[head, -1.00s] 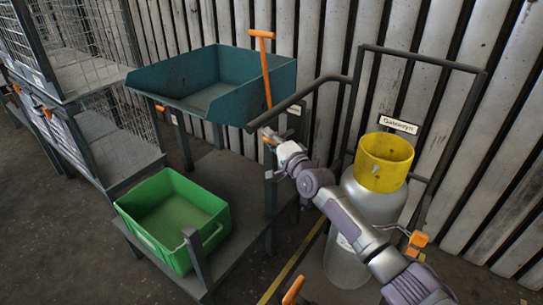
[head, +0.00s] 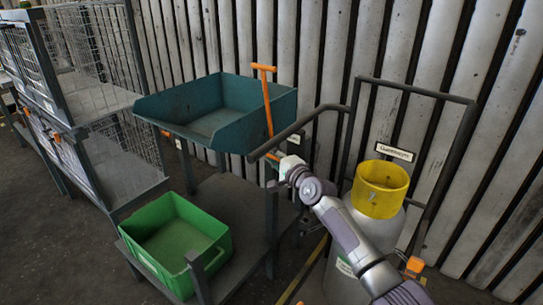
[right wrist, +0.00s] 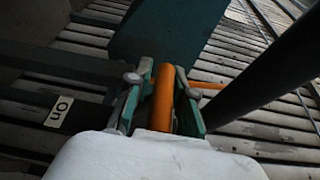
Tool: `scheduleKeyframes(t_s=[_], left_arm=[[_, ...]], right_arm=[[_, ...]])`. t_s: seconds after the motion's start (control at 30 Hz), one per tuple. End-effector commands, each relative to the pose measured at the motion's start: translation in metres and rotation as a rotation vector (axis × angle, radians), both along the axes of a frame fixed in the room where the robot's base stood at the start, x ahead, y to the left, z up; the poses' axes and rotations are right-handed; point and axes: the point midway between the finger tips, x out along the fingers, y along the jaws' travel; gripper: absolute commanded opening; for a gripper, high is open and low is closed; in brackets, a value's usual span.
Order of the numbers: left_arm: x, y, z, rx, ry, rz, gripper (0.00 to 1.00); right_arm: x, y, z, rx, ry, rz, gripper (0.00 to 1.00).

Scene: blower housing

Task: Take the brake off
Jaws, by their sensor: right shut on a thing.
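An orange lever (head: 267,104) with a T-shaped top stands at the right end of a blue-green tray (head: 160,112). My right gripper (head: 275,159) is at the lever's lower part, below the cart's dark handlebar. In the right wrist view, my right gripper (right wrist: 163,98) is shut on an orange bar (right wrist: 162,92), with one finger on each side. The lever's lower end is hidden in the head view. My left gripper is not in view.
A green crate (head: 221,247) sits on the lower shelf. A gas cylinder (head: 345,282) with a yellow collar (head: 381,188) stands in a dark-framed cart (head: 416,89) at the right. Wire cages (head: 85,48) stand at the left. A small white label (right wrist: 58,112) is beside the gripper.

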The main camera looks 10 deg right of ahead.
Motion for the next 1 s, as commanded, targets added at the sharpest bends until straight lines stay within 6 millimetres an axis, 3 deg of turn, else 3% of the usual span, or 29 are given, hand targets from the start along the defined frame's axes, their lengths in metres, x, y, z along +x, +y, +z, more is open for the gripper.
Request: scheduleKeyframes(t_s=[0.13,0.17,0.3,0.73,1.0], left_arm=[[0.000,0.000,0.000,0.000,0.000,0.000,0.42],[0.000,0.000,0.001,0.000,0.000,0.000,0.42],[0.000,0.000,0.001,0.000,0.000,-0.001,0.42],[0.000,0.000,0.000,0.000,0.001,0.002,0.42],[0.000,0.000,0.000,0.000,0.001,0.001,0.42]], right_arm=[[0.003,-0.008,0.008,-0.006,-0.018,-0.014,0.00],[0.003,-0.008,0.008,-0.007,-0.018,-0.015,0.23],[0.003,-0.008,0.007,-0.005,-0.017,-0.015,0.43],[-0.002,-0.005,0.002,-0.001,-0.006,-0.006,0.43],[-0.037,-0.019,0.002,-0.001,-0.007,-0.007,0.43]])
